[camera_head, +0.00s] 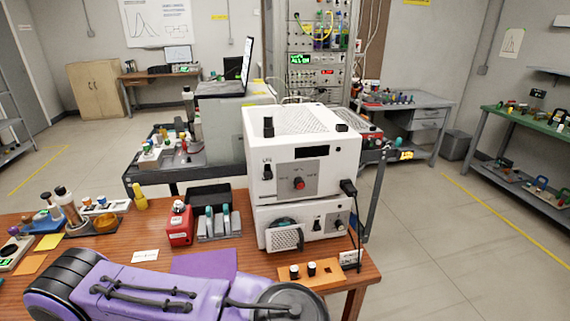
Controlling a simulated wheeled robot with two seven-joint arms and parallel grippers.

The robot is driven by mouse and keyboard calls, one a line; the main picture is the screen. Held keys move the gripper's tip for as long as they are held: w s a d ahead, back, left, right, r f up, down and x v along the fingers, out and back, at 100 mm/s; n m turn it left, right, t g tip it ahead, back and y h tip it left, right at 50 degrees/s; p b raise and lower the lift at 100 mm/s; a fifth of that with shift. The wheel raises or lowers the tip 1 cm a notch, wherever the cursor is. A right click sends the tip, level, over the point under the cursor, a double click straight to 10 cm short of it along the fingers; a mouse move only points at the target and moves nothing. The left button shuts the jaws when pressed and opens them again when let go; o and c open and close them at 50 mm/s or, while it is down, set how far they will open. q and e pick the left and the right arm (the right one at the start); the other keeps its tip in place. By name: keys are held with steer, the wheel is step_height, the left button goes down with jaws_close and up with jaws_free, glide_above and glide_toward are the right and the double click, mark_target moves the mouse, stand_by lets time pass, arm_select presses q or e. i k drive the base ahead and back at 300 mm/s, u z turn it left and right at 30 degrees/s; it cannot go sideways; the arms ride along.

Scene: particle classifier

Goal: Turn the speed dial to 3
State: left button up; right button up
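A white two-tier instrument (294,150) stands near the right end of the wooden table. Its upper unit has a grey panel with a red-capped round dial (299,183), a dark display above it and a black switch (267,171) to the left. The lower unit has a small knob (338,225), a switch (317,222) and a vented round opening. Markings are too small to read, so I cannot tell which dial is the speed dial or its setting. A purple and black link of my arm lies across the bottom. Neither gripper shows.
The wooden table (345,276) also holds a red box (180,226), a rack of tubes (219,224), an orange plate with black knobs (309,274) and several bottles on the left. A black power plug and cable hang at the instrument's right side. Floor to the right is clear.

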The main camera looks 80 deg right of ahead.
mark_target(338, 223)
steer(key=z, duration=2.8)
